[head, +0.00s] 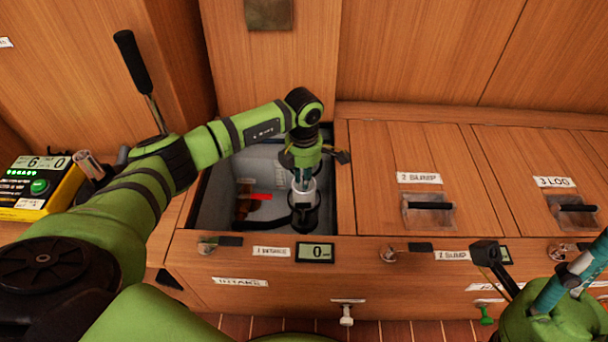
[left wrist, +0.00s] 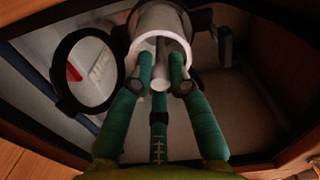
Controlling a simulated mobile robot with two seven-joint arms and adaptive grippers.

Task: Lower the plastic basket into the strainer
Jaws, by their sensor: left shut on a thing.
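The plastic basket (head: 303,193) is a white open cup inside the left open compartment. My left gripper (head: 302,178) comes down from above. In the left wrist view the gripper (left wrist: 161,72) is shut on the thin middle stem of the white basket (left wrist: 150,22). The black strainer (head: 304,219) shows around and below the basket's lower end; how deep the basket sits in it I cannot tell. A black ring with a clear middle, apparently its lid (left wrist: 56,68), stands open beside it. My right gripper (head: 567,287) is at the lower right, partly cut off.
The grey-lined compartment (head: 213,205) has close wooden walls. A red-handled part (head: 260,197) lies left of the strainer. Closed hatches labelled 2 (head: 392,160) and 3 (head: 535,150) stand to the right. A yellow meter (head: 35,188) is at far left.

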